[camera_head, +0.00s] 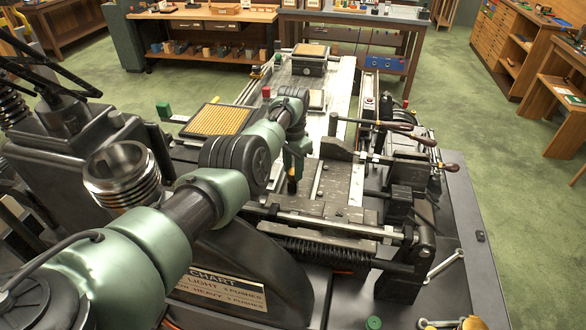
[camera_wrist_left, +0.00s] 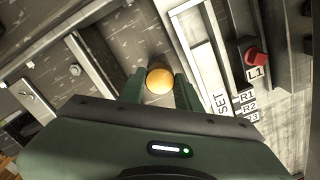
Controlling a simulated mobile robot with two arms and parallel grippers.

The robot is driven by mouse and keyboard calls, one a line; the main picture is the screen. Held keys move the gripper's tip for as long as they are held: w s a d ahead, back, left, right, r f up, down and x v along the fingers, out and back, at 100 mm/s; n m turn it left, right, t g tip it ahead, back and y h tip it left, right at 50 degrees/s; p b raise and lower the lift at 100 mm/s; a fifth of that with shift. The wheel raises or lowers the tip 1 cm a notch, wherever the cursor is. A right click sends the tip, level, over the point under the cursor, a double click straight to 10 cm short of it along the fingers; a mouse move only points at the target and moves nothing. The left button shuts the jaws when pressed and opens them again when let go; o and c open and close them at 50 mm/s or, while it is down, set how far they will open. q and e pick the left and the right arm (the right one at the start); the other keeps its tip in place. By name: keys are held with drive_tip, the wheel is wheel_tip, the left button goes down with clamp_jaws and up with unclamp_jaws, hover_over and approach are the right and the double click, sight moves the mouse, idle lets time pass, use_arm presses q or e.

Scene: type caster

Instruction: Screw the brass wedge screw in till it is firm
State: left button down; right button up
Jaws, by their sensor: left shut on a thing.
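My left arm comes in from the left in the head view, and its gripper (camera_head: 293,180) points down over the machine bed. In the left wrist view, the two green fingers (camera_wrist_left: 159,88) are shut on the round, yellow-brass head of the wedge screw (camera_wrist_left: 159,80). Only the top of the head shows, so how deep the screw sits is hidden. In the head view the screw is mostly hidden by the gripper. My right gripper is not in view.
A red knob (camera_wrist_left: 257,57) marked L1 and labels SET and R1 sit to the right in the wrist view. Levers with brown handles (camera_head: 452,167) stick out at the machine's right. A tray with a yellow grid (camera_head: 216,120) lies left of the arm.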

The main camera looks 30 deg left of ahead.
sight(293, 170)
use_arm(q)
drive_tip(key=shift+w+r, duration=0.25)
drive_tip(key=shift+r, duration=0.05)
drive_tip(key=c, duration=1.3)
unclamp_jaws()
drive_tip(key=o, duration=0.3)
drive_tip(key=shift+s+f, duration=0.15)
wheel_tip(293, 170, up, 3)
drive_tip(key=shift+f+p, duration=0.15)
drive_tip(key=shift+p, duration=0.65)
drive_tip(key=shift+r+b, duration=0.35)
drive_tip(key=shift+r, duration=2.2)
